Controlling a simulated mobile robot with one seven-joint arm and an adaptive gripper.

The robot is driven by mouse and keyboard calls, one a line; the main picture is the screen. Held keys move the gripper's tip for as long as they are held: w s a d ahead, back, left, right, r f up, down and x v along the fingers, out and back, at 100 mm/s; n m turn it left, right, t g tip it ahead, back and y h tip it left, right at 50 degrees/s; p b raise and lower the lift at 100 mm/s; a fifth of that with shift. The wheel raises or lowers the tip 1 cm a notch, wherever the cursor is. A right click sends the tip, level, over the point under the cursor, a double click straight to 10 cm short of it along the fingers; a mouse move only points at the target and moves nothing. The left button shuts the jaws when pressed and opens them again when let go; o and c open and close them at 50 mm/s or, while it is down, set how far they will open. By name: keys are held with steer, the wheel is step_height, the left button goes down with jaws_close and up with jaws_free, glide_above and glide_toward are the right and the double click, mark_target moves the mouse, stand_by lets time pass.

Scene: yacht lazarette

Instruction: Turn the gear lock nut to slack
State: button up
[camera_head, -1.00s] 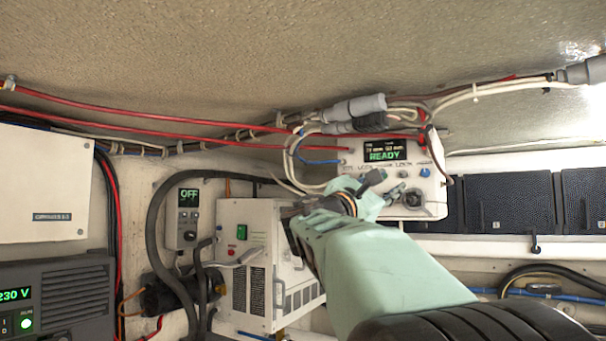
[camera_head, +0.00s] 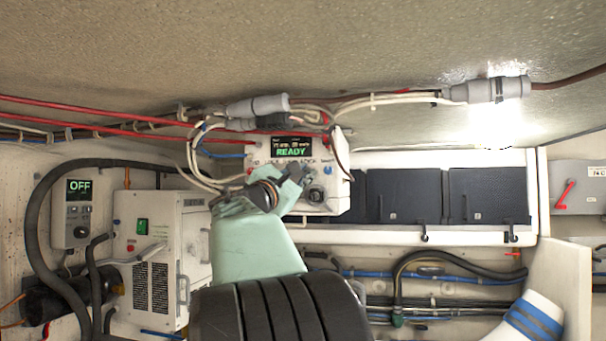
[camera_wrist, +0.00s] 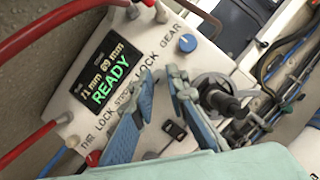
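The white control box (camera_head: 330,203) hangs on the back wall with a green READY display (camera_head: 291,147). In the wrist view the box (camera_wrist: 75,112) carries printed labels, with LOCK and GEAR at the upper right. A round blue knob (camera_wrist: 187,43) sits beside the GEAR label; it also shows in the head view (camera_head: 327,170). I cannot tell for certain that it is the gear lock nut. A dark lever on a grey round hub (camera_wrist: 222,98) is below it. My gripper (camera_wrist: 161,78) is open and empty before the box, its fingertips apart from the blue knob. In the head view my gripper (camera_head: 288,182) hides part of the box front.
White and red cables with grey connectors (camera_head: 257,107) run above and left of the box. A white cabinet unit (camera_head: 160,262) stands at lower left. Dark panels (camera_head: 405,196) line the wall at right. Hoses (camera_head: 440,258) run below them.

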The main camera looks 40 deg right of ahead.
jaws_close()
steer(key=shift+n+t+b, duration=0.6)
steer(key=shift+n+b, duration=0.2)
steer(key=shift+n, duration=0.3)
steer(key=o, duration=0.7)
jaws_free()
steer(key=v, duration=1.2)
